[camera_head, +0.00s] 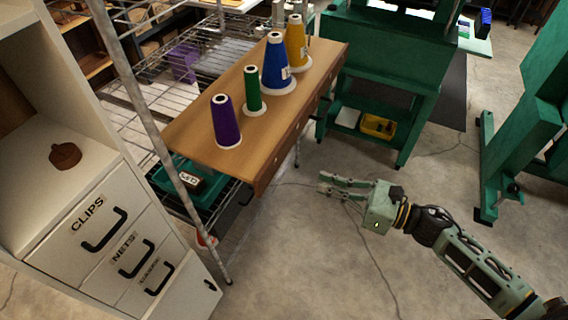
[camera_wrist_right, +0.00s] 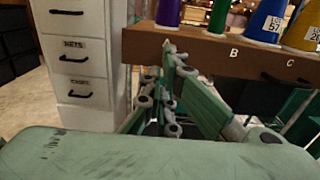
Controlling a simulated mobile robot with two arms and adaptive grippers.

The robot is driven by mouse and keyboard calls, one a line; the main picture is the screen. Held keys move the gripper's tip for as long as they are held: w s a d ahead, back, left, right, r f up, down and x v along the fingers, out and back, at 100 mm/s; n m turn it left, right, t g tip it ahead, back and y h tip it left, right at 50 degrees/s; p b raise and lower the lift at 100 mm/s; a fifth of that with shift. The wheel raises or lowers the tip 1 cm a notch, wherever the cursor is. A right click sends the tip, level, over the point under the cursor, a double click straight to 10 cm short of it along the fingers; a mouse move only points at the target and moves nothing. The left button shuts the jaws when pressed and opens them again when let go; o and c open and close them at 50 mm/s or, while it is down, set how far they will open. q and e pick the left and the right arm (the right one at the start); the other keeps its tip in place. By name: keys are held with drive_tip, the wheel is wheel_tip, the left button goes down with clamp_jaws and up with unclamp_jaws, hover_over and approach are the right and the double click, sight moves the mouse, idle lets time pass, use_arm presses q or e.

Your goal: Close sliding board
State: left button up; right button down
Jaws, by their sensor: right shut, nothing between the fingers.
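The sliding board (camera_head: 185,137) is a brown wooden board that juts out from the wire shelf in the head view. Purple (camera_head: 226,122), green (camera_head: 253,91), blue (camera_head: 276,65) and yellow (camera_head: 297,42) thread cones stand upright on it. In the right wrist view, the board's front face (camera_wrist_right: 205,47) shows the letters B and C. My right gripper (camera_head: 324,183) is shut and empty, in front of the board and to its right in the head view. In the right wrist view its fingers (camera_wrist_right: 165,65) point towards the board's front face; whether they touch it I cannot tell. My left gripper is not in view.
A white drawer cabinet (camera_head: 60,205), labelled CLIPS and NETS, stands at the left. A green bin (camera_head: 180,190) sits below the board. A green cart (camera_head: 375,75) stands behind, and a green metal frame (camera_head: 530,130) at the right. The concrete floor between is mostly clear, with thin cables.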

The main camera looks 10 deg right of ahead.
sight(207, 139)
drive_tip(key=p+x, duration=0.4)
drive_tip(key=x, duration=0.6)
drive_tip(key=shift+w+d, duration=0.15)
drive_tip(key=shift+w, duration=0.1)
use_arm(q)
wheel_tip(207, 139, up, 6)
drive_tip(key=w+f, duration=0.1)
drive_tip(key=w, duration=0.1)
use_arm(e)
drive_tip(key=shift+w+a+p, duration=0.25)
drive_tip(key=shift+a+p, duration=0.05)
drive_tip(key=shift+a, duration=0.1)
drive_tip(key=shift+f, duration=0.15)
drive_tip(key=b+x, duration=1.1)
drive_tip(key=x, duration=1.2)
drive_tip(key=shift+w, duration=0.1)
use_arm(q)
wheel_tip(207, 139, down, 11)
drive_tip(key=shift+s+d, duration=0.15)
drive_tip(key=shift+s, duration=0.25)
use_arm(e)
drive_tip(key=shift+r, duration=0.2)
use_arm(q)
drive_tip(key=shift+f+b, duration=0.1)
drive_tip(key=shift+b, duration=0.2)
use_arm(e)
drive_tip(key=shift+d, duration=0.1)
